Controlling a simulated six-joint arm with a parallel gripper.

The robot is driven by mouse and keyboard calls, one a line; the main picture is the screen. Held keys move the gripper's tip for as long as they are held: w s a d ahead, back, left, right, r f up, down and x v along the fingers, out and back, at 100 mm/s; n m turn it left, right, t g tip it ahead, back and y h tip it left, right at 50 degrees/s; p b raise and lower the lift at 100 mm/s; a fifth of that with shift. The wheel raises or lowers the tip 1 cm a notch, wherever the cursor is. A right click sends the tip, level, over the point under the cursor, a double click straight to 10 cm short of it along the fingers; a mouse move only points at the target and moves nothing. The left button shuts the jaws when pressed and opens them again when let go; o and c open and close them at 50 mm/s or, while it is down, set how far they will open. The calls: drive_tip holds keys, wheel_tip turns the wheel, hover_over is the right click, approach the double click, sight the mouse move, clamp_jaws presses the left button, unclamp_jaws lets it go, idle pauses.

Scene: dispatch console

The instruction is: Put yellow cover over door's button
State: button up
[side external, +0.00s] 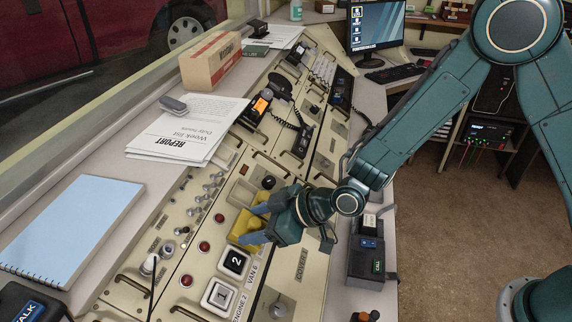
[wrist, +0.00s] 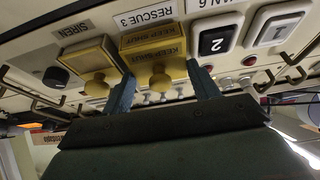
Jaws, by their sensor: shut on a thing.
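My gripper (side external: 257,223) is low over the console and shut on a yellow cover (side external: 243,226). In the wrist view, my gripper (wrist: 162,72) has one finger on each side of this cover (wrist: 152,43), which is marked KEEP SHUT and has a round yellow knob. It is at the panel by the RESCUE 3 label; I cannot tell whether it touches the panel. A second yellow cover (wrist: 93,58) with a knob is beside it, by the SIREN label. It shows partly behind my gripper in the side view (side external: 261,196). No door label is readable.
A black knob (side external: 268,182) is behind my gripper. A black call box (side external: 368,255) stands to the right. Papers and a blue notebook (side external: 70,225) lie left.

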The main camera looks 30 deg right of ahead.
drive_tip(key=shift+w+a+f, duration=0.1)
drive_tip(key=shift+f, duration=0.05)
drive_tip(key=o, duration=1.1)
drive_tip(key=shift+c, duration=0.2)
drive_tip(key=v, duration=1.4)
drive_tip(key=shift+f, duration=0.1)
